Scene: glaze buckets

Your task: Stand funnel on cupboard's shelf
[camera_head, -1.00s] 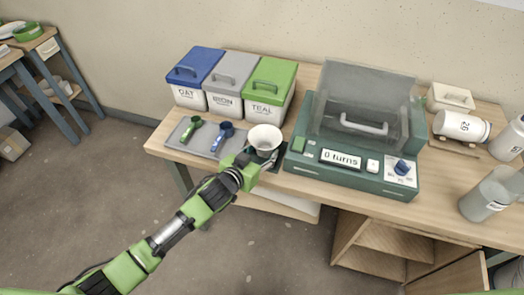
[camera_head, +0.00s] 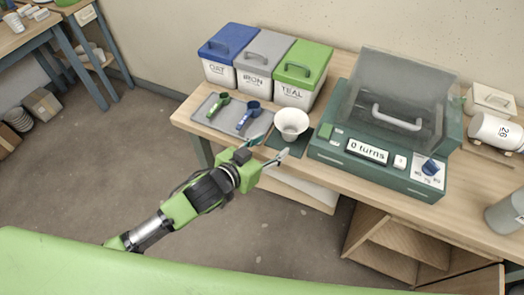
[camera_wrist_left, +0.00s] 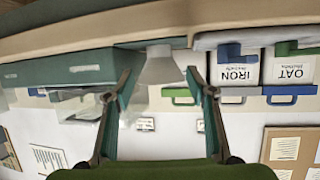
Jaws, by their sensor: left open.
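The white funnel (camera_head: 291,122) stands wide mouth up on a dark green mat (camera_head: 291,148) at the table's front edge. My left gripper (camera_head: 269,147) is open and empty just in front of it, with its fingers pointing toward it and apart from it. In the left wrist view, which is upside down, the funnel (camera_wrist_left: 161,67) shows beyond and between the two spread fingertips (camera_wrist_left: 160,88). The cupboard (camera_head: 400,240) is the wooden unit under the table; its front is open and inner boards show. My right gripper is not in view.
A tray (camera_head: 213,122) with green and blue scoops lies left of the funnel. Lidded oat (camera_head: 222,75), iron (camera_head: 262,82) and teal (camera_head: 300,92) buckets stand behind. A green machine (camera_head: 380,170) reading 0 turns is close on the right. Floor before the table is free.

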